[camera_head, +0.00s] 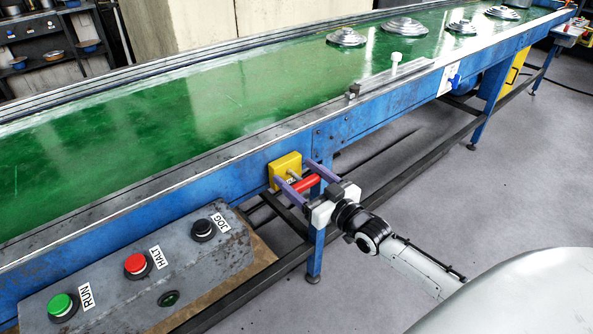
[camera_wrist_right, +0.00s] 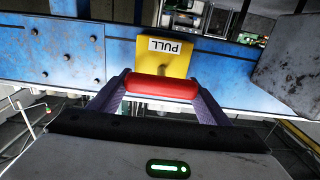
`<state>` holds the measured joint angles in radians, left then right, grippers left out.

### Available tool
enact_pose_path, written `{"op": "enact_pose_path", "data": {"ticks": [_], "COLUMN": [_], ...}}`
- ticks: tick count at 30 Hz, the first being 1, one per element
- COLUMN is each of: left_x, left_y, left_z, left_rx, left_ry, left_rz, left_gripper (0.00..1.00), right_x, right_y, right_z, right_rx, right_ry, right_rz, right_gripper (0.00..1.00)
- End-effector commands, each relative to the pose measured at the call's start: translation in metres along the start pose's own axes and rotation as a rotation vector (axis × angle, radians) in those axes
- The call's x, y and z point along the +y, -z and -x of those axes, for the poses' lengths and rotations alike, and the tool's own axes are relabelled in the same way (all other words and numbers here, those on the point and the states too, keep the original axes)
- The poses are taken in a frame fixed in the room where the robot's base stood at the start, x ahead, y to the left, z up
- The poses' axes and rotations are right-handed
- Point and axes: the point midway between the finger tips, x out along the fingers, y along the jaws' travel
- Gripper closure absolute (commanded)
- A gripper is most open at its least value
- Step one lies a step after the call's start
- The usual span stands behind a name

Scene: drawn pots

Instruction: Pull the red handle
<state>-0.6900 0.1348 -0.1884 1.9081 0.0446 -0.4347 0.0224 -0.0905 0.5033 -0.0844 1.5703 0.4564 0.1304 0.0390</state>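The red handle (camera_head: 305,184) is a short bar in front of a yellow plate (camera_head: 284,168) on the blue side of the conveyor. In the right wrist view the handle (camera_wrist_right: 162,87) lies crosswise below the yellow plate (camera_wrist_right: 164,60), which is marked PULL. My right gripper (camera_head: 296,170) is at the handle with its two purple fingers spread wide. The bar spans the gap between the fingers, its ends close to them; I cannot tell whether they touch. The fingers also show in the right wrist view (camera_wrist_right: 160,78). My left gripper is not in view.
A grey control box (camera_head: 130,272) with RUN, HALT and JOG buttons stands at the lower left. The green conveyor belt (camera_head: 200,95) carries several metal lids toward the far right. A blue table leg (camera_head: 316,252) stands below the handle. Grey floor is open to the right.

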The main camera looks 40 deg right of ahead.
Motion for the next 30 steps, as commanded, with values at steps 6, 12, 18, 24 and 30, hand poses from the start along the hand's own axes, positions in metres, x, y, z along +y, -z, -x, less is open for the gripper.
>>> {"op": "enact_pose_path", "data": {"ticks": [6,12,18,24,30], "left_x": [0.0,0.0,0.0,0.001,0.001], "left_y": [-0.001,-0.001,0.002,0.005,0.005], "left_z": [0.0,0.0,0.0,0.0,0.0], "left_rx": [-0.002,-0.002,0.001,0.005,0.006], "left_ry": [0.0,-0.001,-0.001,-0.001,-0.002], "left_rz": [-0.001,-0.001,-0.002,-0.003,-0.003], "left_gripper": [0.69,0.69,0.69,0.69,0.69], "right_x": [-0.001,0.0,0.0,0.0,0.0], "right_y": [0.0,0.0,-0.001,-0.001,-0.001], "right_z": [-0.001,0.001,0.022,0.061,0.091], "right_rx": [-0.001,0.0,-0.002,-0.004,-0.002], "right_ry": [0.001,-0.001,0.0,0.0,0.0], "right_rz": [0.0,0.0,0.0,0.002,0.001], "right_gripper": [0.11,0.11,0.11,0.11,0.11]}}
